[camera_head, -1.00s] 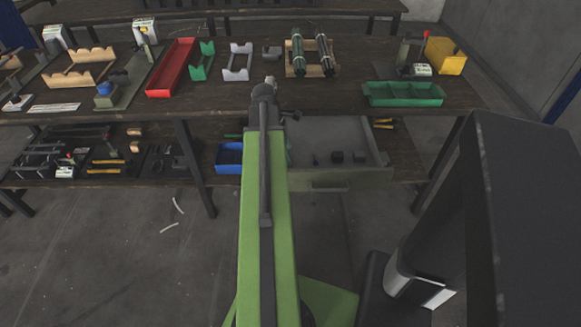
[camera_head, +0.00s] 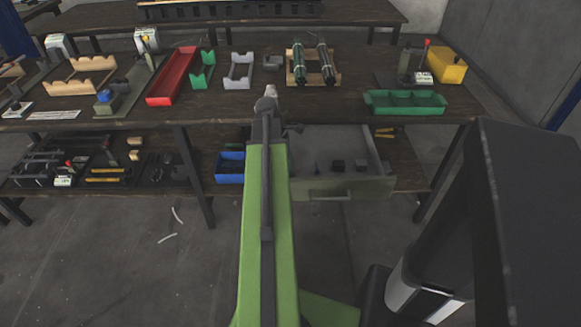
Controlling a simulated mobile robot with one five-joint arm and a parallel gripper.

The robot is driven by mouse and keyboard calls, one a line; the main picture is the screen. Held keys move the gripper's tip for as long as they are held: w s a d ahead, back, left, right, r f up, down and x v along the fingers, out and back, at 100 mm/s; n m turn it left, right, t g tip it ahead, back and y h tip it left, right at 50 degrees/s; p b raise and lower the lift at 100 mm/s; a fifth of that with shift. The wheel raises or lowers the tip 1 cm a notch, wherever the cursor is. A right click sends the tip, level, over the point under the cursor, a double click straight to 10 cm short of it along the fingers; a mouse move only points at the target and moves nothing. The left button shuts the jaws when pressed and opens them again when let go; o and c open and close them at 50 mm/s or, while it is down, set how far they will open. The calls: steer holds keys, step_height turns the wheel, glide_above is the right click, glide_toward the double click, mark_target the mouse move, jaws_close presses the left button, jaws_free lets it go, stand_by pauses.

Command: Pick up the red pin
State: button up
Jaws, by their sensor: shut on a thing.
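My gripper (camera_head: 270,91) is at the end of my green arm, in the middle of the view, at the front part of the workbench (camera_head: 330,105). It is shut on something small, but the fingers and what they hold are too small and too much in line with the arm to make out. I cannot single out a red pin. A small upright red piece (camera_head: 426,42) shows on the press at the bench's right, and it may be only a handle.
A red tray (camera_head: 172,78), grey holder (camera_head: 238,72), wooden rack with dark cylinders (camera_head: 312,64), green tray (camera_head: 404,103) and yellow box (camera_head: 447,64) stand on the bench. An open drawer (camera_head: 345,188) with small dark blocks and a blue bin (camera_head: 229,168) are below.

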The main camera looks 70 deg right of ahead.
steer(key=r+p, duration=0.5)
steer(key=shift+s+r, duration=0.1)
steer(key=shift+s, duration=0.15)
steer(key=s+r+p, duration=0.5)
steer(key=s+p, duration=0.1)
steer(key=s, duration=0.5)
steer(key=shift+a+r, duration=0.4)
